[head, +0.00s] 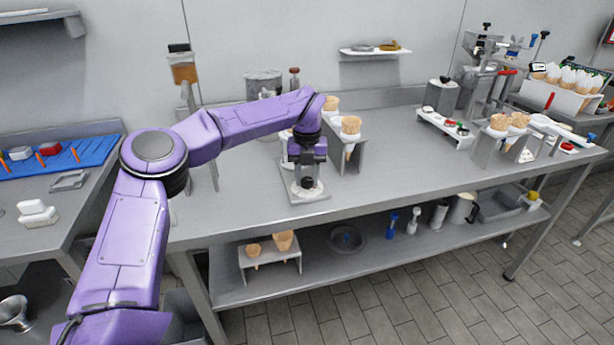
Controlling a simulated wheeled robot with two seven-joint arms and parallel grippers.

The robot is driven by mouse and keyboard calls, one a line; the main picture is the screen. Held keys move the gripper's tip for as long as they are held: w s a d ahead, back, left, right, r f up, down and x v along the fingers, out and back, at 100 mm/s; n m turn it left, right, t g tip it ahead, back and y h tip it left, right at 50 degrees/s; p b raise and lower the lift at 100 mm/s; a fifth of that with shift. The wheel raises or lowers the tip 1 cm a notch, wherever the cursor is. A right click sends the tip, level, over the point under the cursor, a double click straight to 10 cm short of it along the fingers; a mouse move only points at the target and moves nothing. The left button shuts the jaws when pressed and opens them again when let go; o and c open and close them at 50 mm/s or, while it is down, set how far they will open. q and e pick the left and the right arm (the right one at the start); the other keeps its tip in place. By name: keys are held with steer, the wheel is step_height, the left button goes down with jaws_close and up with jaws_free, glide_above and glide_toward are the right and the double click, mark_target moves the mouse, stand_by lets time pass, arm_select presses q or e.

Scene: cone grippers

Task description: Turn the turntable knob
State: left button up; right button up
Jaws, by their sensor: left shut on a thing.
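The turntable (309,192) is a pale round disc on a grey square base plate (294,198), on the steel table near its front edge. My left arm is purple and reaches in from the left. My left gripper (307,183) points down over the turntable and is shut on a small dark knob there. The gripper hides most of the knob and the disc's middle. My right gripper is not in view.
A metal holder (348,150) with cones stands just behind and right of the turntable. A second cone holder (487,148) stands farther right. The table (400,170) between them is mostly clear. A blue tray (90,155) lies at far left.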

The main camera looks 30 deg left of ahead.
mark_target(307, 179)
arm_select(q)
steer(key=shift+r, duration=0.1)
steer(key=o, duration=1)
steer(key=shift+o, duration=0.2)
step_height(307, 179, up, 10)
steer(key=shift+r, duration=0.25)
steer(key=shift+p, duration=0.3)
